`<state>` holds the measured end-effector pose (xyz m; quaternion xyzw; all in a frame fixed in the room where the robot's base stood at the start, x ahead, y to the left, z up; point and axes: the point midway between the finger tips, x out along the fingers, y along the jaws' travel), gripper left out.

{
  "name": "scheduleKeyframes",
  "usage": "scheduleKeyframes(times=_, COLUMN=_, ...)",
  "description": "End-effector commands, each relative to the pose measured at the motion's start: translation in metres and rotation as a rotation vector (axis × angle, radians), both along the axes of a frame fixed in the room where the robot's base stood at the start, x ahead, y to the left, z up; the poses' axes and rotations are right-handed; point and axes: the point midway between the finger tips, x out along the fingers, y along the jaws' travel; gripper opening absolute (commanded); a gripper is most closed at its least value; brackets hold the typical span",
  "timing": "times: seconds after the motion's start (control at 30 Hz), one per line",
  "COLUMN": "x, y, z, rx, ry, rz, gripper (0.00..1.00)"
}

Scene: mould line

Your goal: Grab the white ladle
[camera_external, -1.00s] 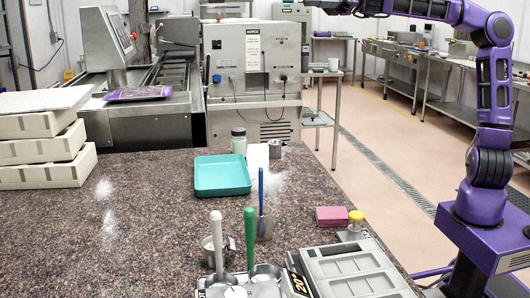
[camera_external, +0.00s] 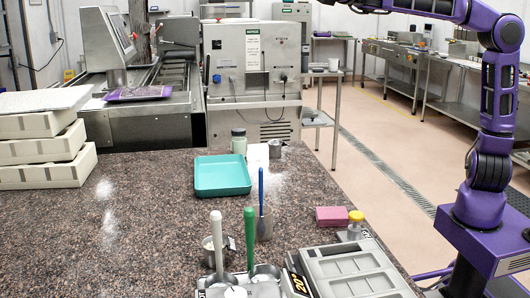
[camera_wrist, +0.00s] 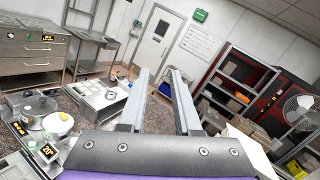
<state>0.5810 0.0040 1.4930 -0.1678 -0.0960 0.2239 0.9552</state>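The white ladle (camera_external: 216,240) stands with its white handle upright at the front of the granite counter. Its metal bowl end is low beside a ladle with a green handle (camera_external: 250,240), on its left. My gripper (camera_wrist: 161,72) shows in the wrist view with its two grey fingers apart and nothing between them. In the external view my gripper is out of the picture, beyond the top edge, high above and far from the ladle. I cannot pick out the white ladle clearly in the tilted wrist view.
A blue-handled tool (camera_external: 261,185) stands in a container behind the ladles. A teal tray (camera_external: 222,176), a pink block (camera_external: 332,216) and a yellow-capped jar (camera_external: 356,217) are nearby. A grey case (camera_external: 350,270) lies right. The counter's left-middle is clear, before stacked white boxes (camera_external: 40,150).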

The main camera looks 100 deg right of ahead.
Motion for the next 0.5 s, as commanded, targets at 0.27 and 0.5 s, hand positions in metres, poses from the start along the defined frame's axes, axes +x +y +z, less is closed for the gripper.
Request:
scheduleKeyframes(times=0.27, x=0.028, y=0.019, z=-0.112, rx=-0.09, ry=0.143, rz=-0.007, gripper=0.32)
scheduleKeyframes(times=0.5, x=0.046, y=0.018, z=-0.246, rx=-0.128, ry=0.322, rz=-0.002, gripper=0.32)
